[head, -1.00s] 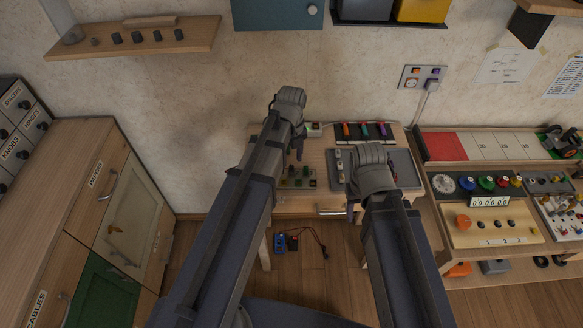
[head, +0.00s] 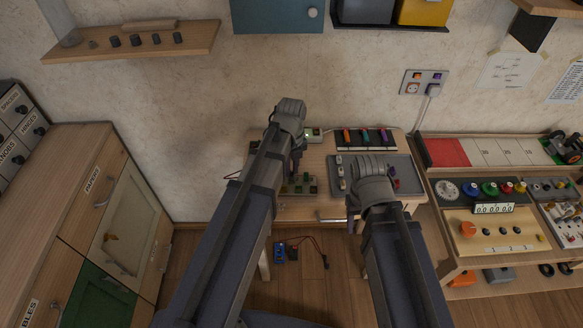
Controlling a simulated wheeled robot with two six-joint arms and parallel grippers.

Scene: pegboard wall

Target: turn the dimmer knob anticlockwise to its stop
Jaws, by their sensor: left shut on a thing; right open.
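My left gripper (head: 298,158) is low over the left part of the work table (head: 318,163), behind its own wrist. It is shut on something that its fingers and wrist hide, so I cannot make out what. A small pale box (head: 314,134) with a green spot is just beyond it, and a row of small coloured caps (head: 299,186) is just nearer. My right gripper is open over the grey tray, its fingertips mostly hidden by its wrist (head: 375,180). I cannot tell for certain which knob is the dimmer. An orange knob (head: 467,229) is on a wooden panel at the right.
The grey tray (head: 407,170) holds small parts. Behind it is a dark rack (head: 363,139) of coloured tools. A bench (head: 505,245) with coloured knobs and a counter stands at the right. Cabinets (head: 75,180) stand at the left. A blue meter (head: 280,252) with leads lies on the floor.

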